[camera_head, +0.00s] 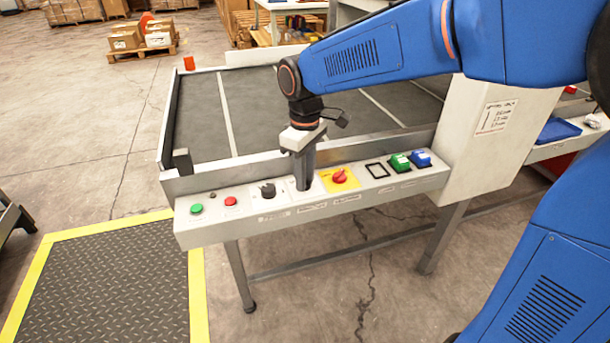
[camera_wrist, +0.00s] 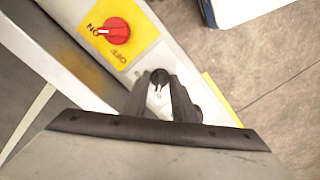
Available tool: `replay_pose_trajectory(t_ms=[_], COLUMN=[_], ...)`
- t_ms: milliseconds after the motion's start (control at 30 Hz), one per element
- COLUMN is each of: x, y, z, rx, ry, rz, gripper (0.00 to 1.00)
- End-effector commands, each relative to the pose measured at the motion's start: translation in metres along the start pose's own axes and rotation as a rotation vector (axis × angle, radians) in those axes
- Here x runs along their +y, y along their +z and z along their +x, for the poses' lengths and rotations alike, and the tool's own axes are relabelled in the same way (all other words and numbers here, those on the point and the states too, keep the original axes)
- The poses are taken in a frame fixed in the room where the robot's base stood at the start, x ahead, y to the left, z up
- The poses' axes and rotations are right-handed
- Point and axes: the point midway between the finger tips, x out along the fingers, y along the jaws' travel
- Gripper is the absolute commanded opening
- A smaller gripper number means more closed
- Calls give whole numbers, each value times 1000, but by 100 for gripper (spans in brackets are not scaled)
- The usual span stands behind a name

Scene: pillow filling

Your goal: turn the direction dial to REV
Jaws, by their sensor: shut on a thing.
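My gripper (camera_head: 303,186) points down onto the control panel, between a black knob (camera_head: 267,190) on its left and the red switch. In the wrist view my gripper (camera_wrist: 161,84) has its two dark fingers closed around a small black dial (camera_wrist: 159,76), on a white plate beside the yellow plate. My gripper hides this dial in the head view. The lettering around it is too small to read, so I cannot tell its setting or whether it is at REV.
The red switch (camera_head: 340,176) on its yellow ON/OFF plate is close on the right. A green button (camera_head: 196,209) and a red button (camera_head: 230,201) are at the panel's left. Green (camera_head: 399,162) and blue (camera_head: 421,158) rockers are at its right. A metal rail (camera_head: 230,176) runs behind.

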Motion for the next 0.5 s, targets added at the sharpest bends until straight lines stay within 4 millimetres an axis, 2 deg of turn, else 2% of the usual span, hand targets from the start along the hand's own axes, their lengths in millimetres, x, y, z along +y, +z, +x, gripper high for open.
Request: replay_pose_trajectory(t_ms=[67, 100, 167, 500], x=[0, 0, 0, 0], y=[0, 0, 0, 0], z=[0, 0, 0, -2], rx=[0, 0, 0, 1], ry=[1, 1, 1, 0], rz=[0, 0, 0, 0], gripper=[2, 32, 43, 43])
